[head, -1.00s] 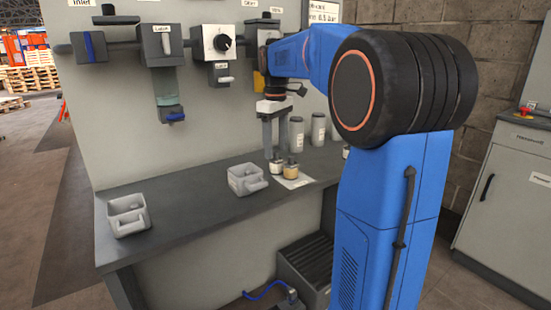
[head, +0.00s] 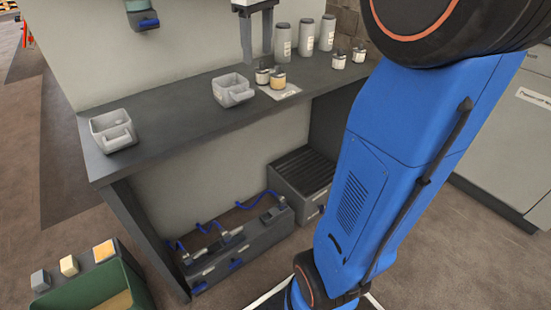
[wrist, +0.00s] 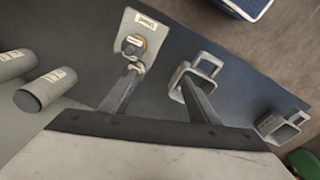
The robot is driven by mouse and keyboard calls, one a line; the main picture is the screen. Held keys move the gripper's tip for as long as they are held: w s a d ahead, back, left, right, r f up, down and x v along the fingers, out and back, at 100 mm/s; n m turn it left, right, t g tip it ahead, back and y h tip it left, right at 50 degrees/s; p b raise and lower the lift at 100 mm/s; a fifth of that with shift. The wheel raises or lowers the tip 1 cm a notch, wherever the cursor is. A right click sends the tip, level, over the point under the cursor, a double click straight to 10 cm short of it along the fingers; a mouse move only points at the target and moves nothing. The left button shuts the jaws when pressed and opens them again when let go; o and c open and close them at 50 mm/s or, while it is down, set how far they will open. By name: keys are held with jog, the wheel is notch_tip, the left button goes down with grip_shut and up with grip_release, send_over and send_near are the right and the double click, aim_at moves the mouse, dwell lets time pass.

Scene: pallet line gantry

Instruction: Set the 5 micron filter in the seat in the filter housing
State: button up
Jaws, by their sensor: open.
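My gripper (head: 258,60) is open and empty above the bench, its fingers pointing down; it also shows in the wrist view (wrist: 159,73). Two small round filters stand close together just beyond its fingertips: a pale one (head: 262,76) and a tan-sided one (head: 278,80). They stand at a white printed card (head: 284,94). Two similar small filters (head: 339,61) (head: 359,54) stand farther right. Their print is too small to read, so I cannot tell which is the 5 micron one.
Three tall grey canisters (head: 305,35) stand at the back of the bench. Two grey handled containers (head: 232,90) (head: 113,131) stand on the bench (head: 175,108). Below are a black ribbed box (head: 303,172), a blue-hosed unit (head: 235,240) and a green bin (head: 95,290). Bench between the containers is clear.

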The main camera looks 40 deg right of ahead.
jog(key=s+a+f+m+t, duration=0.1)
jog(key=s+a+f+m, duration=0.1)
jog(key=s+a+f, duration=0.3)
jog(key=s+a+f+m+t, duration=0.1)
jog(key=s+a+f, duration=0.5)
jog(key=s+f, duration=0.8)
jog(key=s+t, duration=0.1)
jog(key=s, duration=0.3)
jog(key=shift+s+m+t, duration=0.3)
jog(key=shift+s+m, duration=0.1)
jog(key=shift+s+f, duration=0.3)
jog(key=shift+f, duration=0.25)
jog(key=c, duration=0.6)
